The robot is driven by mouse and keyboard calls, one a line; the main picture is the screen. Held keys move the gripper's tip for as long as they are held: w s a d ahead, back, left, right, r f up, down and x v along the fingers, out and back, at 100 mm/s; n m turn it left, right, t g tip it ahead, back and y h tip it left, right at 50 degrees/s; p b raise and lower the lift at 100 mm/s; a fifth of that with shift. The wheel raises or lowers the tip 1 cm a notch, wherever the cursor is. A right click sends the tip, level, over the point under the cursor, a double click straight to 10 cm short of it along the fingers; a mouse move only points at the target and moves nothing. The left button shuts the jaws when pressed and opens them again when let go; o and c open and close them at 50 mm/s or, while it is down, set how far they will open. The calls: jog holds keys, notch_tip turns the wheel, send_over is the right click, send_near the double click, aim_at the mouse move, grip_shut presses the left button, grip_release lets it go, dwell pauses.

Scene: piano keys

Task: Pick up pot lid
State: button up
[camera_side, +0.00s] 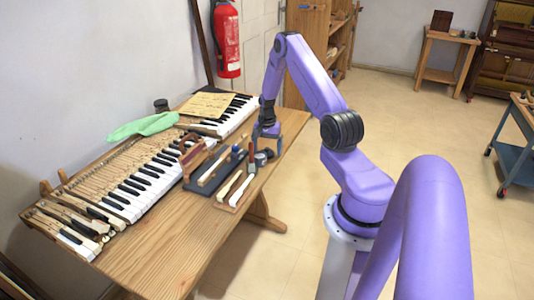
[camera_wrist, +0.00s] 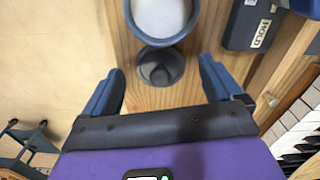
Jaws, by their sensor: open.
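The pot lid (camera_wrist: 160,67) is a small, round, dark grey disc with a raised knob, lying on the wooden table beside the blue-grey pot. The pot (camera_wrist: 163,20) is round with a pale inside and sits just above the lid in the wrist view. My gripper (camera_wrist: 160,74) is open and empty, with one blue finger on each side of the lid in that view. In the side view my gripper (camera_side: 267,141) points down over the table's right edge. There a small dark round thing shows below it, and I cannot tell pot from lid.
A blue-grey box (camera_wrist: 250,22) with lettering stands to the right of the pot. White and black piano keys (camera_wrist: 300,125) lie at lower right. A blue tray (camera_side: 212,172) with key pieces is left of my gripper. The table edge (camera_wrist: 108,40) is close on the left.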

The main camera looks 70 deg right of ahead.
jog(key=shift+f, duration=0.25)
jog(key=c, duration=1.1)
jog(key=shift+r, duration=0.15)
